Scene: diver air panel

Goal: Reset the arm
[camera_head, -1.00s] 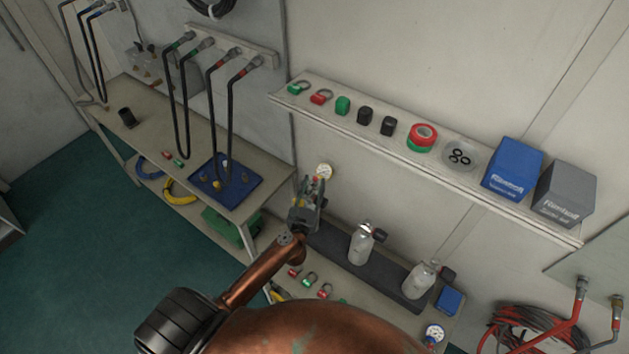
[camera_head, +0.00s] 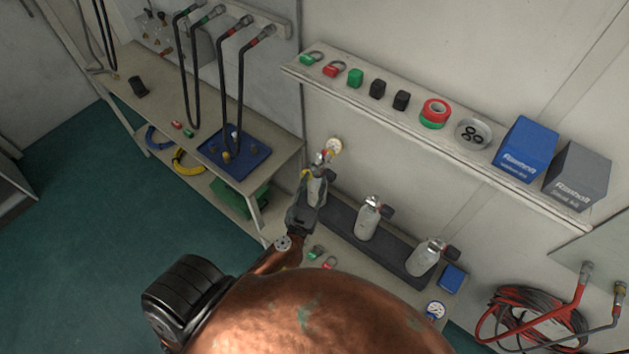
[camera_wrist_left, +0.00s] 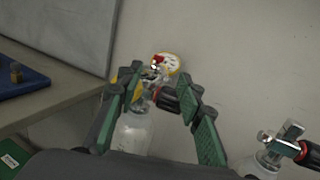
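My left gripper (camera_head: 308,196) is at the left end of the low bench, in front of a clear bottle (camera_head: 317,186) with a metal valve on top. In the left wrist view the two green-padded fingers (camera_wrist_left: 155,112) are spread apart, and the bottle (camera_wrist_left: 133,134) shows between and beyond them. I see no firm hold on it. A round gauge (camera_head: 333,148) with a red and yellow part shows just behind the bottle's top, also in the left wrist view (camera_wrist_left: 168,64). My right gripper is not in view.
Two more bottles (camera_head: 369,219) (camera_head: 423,259) stand in the dark rack (camera_head: 395,258) to the right. A wall shelf (camera_head: 480,160) with tape, caps and boxes runs above. A side table (camera_head: 285,152) with a blue tray (camera_head: 249,155) is at left. The green floor (camera_head: 90,230) is clear.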

